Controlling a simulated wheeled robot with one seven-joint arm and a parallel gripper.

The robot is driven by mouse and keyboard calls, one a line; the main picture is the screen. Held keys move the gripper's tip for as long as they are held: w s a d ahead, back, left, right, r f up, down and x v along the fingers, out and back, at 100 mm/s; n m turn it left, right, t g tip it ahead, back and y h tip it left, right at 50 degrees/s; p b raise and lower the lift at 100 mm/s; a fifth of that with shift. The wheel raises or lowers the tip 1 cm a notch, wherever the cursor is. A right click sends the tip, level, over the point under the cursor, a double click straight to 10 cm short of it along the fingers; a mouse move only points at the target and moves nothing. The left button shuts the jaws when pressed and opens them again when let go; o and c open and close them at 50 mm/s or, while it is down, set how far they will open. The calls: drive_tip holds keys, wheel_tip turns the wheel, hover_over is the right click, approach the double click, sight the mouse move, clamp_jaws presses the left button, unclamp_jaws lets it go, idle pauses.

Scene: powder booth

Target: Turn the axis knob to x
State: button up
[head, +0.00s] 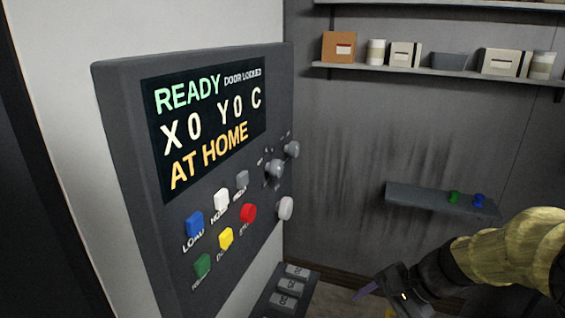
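The control panel (125,100) stands at the left, with a lit screen (210,125) reading READY, DOOR LOCKED, X0 Y0 C and AT HOME. At its right side are a grey knob (275,170) with small marks around it, a second grey knob (292,149) above right, and a pale round knob or button (286,208) below. The marks are too small to read, so I cannot tell which is the axis knob or where it points. My gripper (372,294) is low at the right, apart from the panel; its fingers are partly cut off by the frame's bottom edge.
Coloured buttons, including blue (194,224), yellow (226,239) and red (248,213), sit below the screen. A low grey unit (290,288) juts out beneath the panel. A small wall shelf (420,197) and a high shelf (440,73) with boxes line the back wall.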

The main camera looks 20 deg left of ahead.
sight(280, 170)
drive_tip(key=w+a+r+m+y+p, duration=0.1)
drive_tip(key=w+r+y, duration=0.2)
drive_tip(key=r, duration=0.4)
drive_tip(key=w+a+r+m+y+p, duration=0.1)
drive_tip(key=w+a+r+y, duration=0.1)
drive_tip(key=w+r+y, duration=0.2)
drive_tip(key=w+a+r+m+t+y+p, duration=0.1)
drive_tip(key=w+a+r+y, duration=0.1)
drive_tip(key=r, duration=0.9)
drive_tip(key=shift+w+a+y, duration=0.25)
drive_tip(key=shift+w+y, duration=0.65)
drive_tip(key=shift+w, duration=0.35)
drive_tip(key=shift+a+r, duration=0.1)
drive_tip(key=shift+t, duration=0.3)
drive_tip(key=a+p, duration=0.2)
drive_tip(key=a, duration=0.3)
drive_tip(key=w+a+p, duration=0.1)
drive_tip(key=a+p, duration=0.2)
drive_tip(key=a, duration=0.3)
drive_tip(key=a+p, duration=0.2)
drive_tip(key=a, duration=0.4)
drive_tip(key=shift+w+a, duration=0.1)
drive_tip(key=shift+w, duration=0.1)
drive_tip(key=c, duration=1)
